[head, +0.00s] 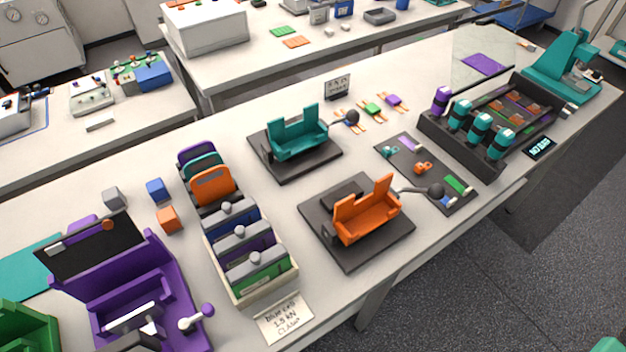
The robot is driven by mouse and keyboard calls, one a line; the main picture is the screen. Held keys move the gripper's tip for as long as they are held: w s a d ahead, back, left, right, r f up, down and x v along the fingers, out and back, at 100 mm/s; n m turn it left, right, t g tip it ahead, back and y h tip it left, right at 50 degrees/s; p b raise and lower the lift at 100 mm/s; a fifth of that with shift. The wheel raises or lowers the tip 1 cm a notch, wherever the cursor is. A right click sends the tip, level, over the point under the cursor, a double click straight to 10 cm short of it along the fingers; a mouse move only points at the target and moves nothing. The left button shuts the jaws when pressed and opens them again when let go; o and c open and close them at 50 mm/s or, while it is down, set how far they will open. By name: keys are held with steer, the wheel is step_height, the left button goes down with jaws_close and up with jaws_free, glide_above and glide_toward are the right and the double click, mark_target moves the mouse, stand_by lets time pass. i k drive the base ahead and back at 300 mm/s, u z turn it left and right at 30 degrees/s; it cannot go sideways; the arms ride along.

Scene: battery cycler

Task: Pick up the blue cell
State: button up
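The blue cell (232,226) is a flat dark-blue piece with a grey top and a round knob. It stands upright at the back of a cream crate (270,290), left of the middle of the bench. In front of it in the same crate stand a purple cell (247,249) and a green cell (262,272), both with grey tops. Its lower part is hidden by the crate and the other cells. My gripper is not in view.
Purple, teal and orange plates (214,187) stand close behind the crate. An orange fixture (365,220) is to its right, a purple press (165,285) to its left. A handwritten card (284,318) lies in front. Small cubes (155,190) sit to the left.

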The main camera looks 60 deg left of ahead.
mark_target(220, 233)
steer(key=i, duration=1.5)
steer(key=u, duration=5.55)
steer(key=i, duration=0.35)
